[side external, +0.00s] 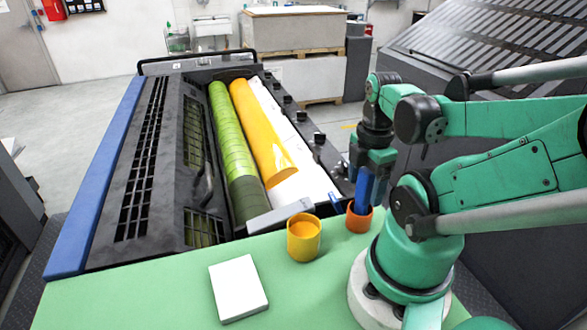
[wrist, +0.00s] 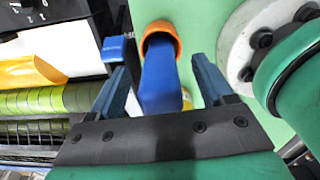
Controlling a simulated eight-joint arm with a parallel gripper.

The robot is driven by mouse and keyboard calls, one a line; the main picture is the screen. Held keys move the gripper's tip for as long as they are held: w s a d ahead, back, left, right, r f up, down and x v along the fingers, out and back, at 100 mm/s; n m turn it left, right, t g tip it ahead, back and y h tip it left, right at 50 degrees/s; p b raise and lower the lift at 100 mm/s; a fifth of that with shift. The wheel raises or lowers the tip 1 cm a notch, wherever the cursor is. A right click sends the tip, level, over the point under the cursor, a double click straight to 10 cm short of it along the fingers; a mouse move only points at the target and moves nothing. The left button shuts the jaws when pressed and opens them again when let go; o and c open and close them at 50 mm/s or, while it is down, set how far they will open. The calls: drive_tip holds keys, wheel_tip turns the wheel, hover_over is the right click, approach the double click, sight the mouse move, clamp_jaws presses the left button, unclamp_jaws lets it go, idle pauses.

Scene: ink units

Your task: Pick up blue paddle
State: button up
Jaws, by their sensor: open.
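The blue paddle (side external: 362,190) stands in an orange cup (side external: 359,219) at the front right of the press. In the wrist view the paddle (wrist: 162,80) rises from the orange cup (wrist: 174,30) toward the camera. My gripper (side external: 376,172) is over the cup at the paddle's upper part. In the wrist view my gripper (wrist: 158,64) is open, with one finger on each side of the paddle. Gaps show between the paddle and both fingers there. The paddle's lower end is hidden inside the cup.
A yellow cup (side external: 304,240) stands left of the orange cup on the green table (side external: 150,290). A white block (side external: 238,287) lies nearer the front. The press, with its green roller (side external: 232,145) and yellow ink sheet (side external: 262,130), is behind. My arm's base is close on the right.

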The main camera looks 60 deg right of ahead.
drive_tip(key=shift+f, duration=0.35)
clamp_jaws()
drive_tip(key=shift+r, duration=0.2)
